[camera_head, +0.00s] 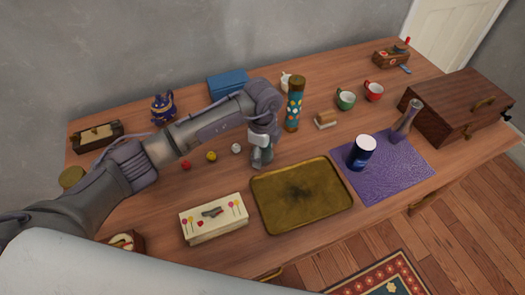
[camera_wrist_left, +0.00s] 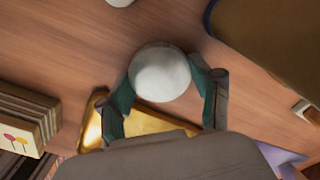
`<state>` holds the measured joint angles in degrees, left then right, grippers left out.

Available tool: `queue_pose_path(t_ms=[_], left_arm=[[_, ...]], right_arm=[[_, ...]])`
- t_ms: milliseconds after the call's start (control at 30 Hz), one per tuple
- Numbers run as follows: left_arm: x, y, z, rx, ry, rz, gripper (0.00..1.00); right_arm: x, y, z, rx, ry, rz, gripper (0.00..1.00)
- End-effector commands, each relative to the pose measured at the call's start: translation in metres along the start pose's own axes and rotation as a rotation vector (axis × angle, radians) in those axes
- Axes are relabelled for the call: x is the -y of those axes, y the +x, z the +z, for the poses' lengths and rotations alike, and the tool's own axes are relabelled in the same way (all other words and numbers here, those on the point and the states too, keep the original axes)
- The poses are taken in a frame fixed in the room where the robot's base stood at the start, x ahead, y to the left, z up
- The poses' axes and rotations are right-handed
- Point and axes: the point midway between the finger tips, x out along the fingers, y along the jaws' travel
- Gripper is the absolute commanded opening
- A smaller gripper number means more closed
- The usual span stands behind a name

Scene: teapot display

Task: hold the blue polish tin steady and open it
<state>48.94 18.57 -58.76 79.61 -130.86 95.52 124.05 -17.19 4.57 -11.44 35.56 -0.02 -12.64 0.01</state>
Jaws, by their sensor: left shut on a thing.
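A dark blue cylinder with a white top (camera_head: 362,152), likely the blue polish tin, stands upright on the purple cloth (camera_head: 415,175). My left gripper (camera_head: 261,160) points down just behind the brass tray's upper left corner, well to the left of the blue cylinder and apart from it. In the left wrist view the left gripper (camera_wrist_left: 165,78) is shut on a white round thing (camera_wrist_left: 160,73), seen from above. The fingers hide its sides, so I cannot tell what it is. My right gripper is not in view.
The brass tray (camera_head: 262,200) lies in front of the gripper. A flowered box (camera_head: 213,218) is at front left. A patterned tube (camera_head: 294,105) stands behind the gripper. A silver vase (camera_head: 408,120) and brown chest (camera_head: 440,115) stand right. Small balls (camera_head: 211,156) lie left.

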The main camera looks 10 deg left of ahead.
Motion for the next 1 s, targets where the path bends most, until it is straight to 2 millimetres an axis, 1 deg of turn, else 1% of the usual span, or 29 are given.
queue_pose_path(t_ms=[200, 233, 300, 367, 667, 767, 867, 1000], left_arm=[[0.000, 0.004, 0.000, -0.001, 0.000, 0.000, 0.22], [0.000, 0.003, 0.000, -0.001, 0.000, 0.000, 0.69], [0.000, 0.003, 0.000, -0.001, 0.000, 0.000, 0.81], [0.000, 0.003, 0.000, -0.001, 0.000, 0.000, 0.89], [0.000, 0.002, 0.000, -0.001, 0.000, 0.001, 0.89], [0.000, -0.003, 0.000, -0.001, 0.000, 0.000, 0.89], [0.001, -0.015, -0.001, -0.002, 0.000, -0.003, 0.89], [0.001, -0.044, 0.000, -0.001, 0.001, -0.005, 0.89]], right_arm=[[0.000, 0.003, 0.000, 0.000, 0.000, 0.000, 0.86], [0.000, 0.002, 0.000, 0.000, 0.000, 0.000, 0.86], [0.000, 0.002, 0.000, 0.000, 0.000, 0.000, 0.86], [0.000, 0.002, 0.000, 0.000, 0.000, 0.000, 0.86], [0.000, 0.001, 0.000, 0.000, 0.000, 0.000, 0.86], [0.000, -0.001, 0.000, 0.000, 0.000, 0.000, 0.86], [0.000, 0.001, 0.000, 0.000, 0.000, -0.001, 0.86], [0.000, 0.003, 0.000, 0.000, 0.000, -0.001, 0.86]])
